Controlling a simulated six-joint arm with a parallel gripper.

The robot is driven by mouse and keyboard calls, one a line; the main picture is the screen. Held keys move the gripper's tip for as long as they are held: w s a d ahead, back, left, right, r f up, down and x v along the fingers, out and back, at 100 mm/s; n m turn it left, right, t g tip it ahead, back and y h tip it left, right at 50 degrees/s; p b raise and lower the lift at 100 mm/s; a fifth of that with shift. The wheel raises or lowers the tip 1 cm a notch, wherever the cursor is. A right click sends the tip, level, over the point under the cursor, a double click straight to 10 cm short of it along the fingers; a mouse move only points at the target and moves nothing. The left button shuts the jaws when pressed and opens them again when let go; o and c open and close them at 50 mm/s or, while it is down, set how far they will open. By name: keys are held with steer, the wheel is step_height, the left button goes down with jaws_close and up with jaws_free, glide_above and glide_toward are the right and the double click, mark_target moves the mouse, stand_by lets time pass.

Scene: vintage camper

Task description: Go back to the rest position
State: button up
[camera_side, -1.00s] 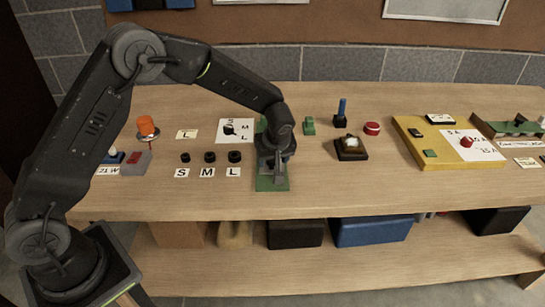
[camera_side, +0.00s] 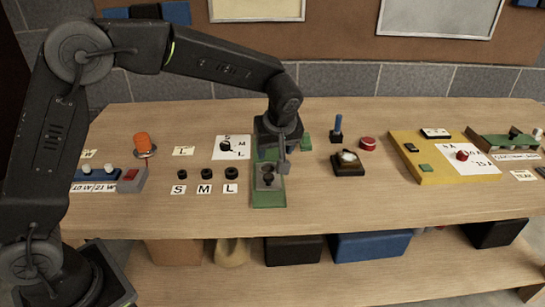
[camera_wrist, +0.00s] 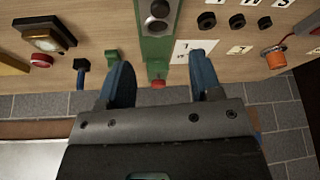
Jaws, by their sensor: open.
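My gripper (camera_side: 277,152) is raised above the far part of a green fixture (camera_side: 268,197) on the wooden bench. In the wrist view my gripper (camera_wrist: 162,80) has its two blue-grey fingers well apart, with nothing held between them. The green fixture (camera_wrist: 155,48) lies beyond the fingers there, with grey and dark round parts on it. A small red piece at its end (camera_wrist: 157,84) shows between the fingertips; I cannot tell its depth. My arm hides part of the fixture in the side view.
Left of the fixture are black knobs (camera_side: 204,173), a size dial card (camera_side: 232,147) and an orange knob (camera_side: 143,143). Right are a blue lever (camera_side: 337,127), a lamp block (camera_side: 348,162), a red button (camera_side: 368,144) and a yellow panel (camera_side: 440,158). The bench front is clear.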

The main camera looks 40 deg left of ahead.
steer(key=shift+s+d+r, duration=0.1)
steer(key=shift+d+r, duration=0.05)
steer(key=shift+r, duration=0.2)
steer(key=s+a+r+m+t+h, duration=0.1)
steer(key=s+a+r+m, duration=0.1)
steer(key=s+r, duration=0.3)
steer(key=s+a+r+m+h, duration=0.1)
steer(key=s+r+m, duration=0.25)
steer(key=s, duration=0.35)
steer(key=s+m+t+h, duration=0.2)
steer(key=s+m, duration=0.4)
steer(key=s, duration=1)
steer(key=shift+a, duration=0.45)
